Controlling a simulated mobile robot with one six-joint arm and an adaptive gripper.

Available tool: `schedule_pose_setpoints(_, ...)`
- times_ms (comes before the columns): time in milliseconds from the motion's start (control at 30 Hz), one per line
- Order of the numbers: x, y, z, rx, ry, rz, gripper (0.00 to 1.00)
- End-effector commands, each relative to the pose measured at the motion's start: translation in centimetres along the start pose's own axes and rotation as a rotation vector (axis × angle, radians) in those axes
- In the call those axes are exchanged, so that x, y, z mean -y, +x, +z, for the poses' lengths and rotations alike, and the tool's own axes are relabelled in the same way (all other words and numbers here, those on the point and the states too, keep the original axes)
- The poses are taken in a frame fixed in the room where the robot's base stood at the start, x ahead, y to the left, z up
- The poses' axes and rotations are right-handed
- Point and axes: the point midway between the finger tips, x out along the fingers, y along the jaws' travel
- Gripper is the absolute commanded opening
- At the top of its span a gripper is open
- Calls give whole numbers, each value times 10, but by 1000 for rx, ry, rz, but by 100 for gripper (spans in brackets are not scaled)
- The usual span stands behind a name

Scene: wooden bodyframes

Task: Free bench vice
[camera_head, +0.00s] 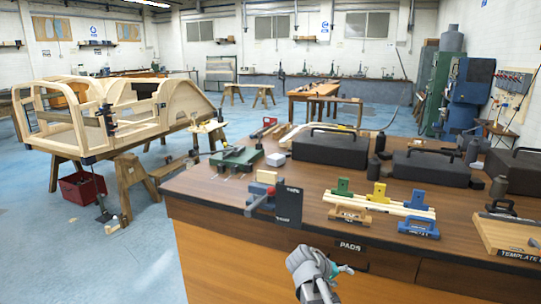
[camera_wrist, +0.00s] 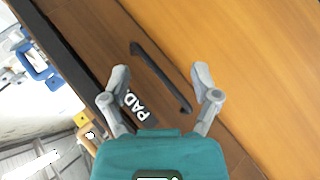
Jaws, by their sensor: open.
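The bench vice (camera_head: 262,199), blue and red, sits at the front left edge of the wooden workbench (camera_head: 205,185). A dark upright block with a white mark (camera_head: 289,206) stands against its right side. A pale wood block (camera_head: 267,177) shows just behind it; I cannot tell whether the jaws grip anything. My gripper (camera_head: 342,268) is in front of the bench, to the right of and below the vice. In the wrist view my gripper (camera_wrist: 162,78) is open and empty, its fingers on either side of a black drawer handle (camera_wrist: 160,77), apart from it.
The drawer's PADS label (camera_head: 351,246) is beside the handle. A rack (camera_head: 372,207) with green, yellow and blue pieces stands right of the vice. Black cases (camera_head: 330,150) and a template board (camera_head: 512,236) crowd the bench.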

Motion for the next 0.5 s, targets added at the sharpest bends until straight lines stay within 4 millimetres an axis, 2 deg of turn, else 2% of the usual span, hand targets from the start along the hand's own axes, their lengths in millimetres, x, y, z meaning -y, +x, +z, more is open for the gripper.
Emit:
schedule_pose_setpoints(33,4,4,14,28,9,-54,79)
schedule_pose_setpoints(200,25,8,49,112,34,-248,79)
schedule_pose_setpoints(500,58,-2,96,220,70,-572,79)
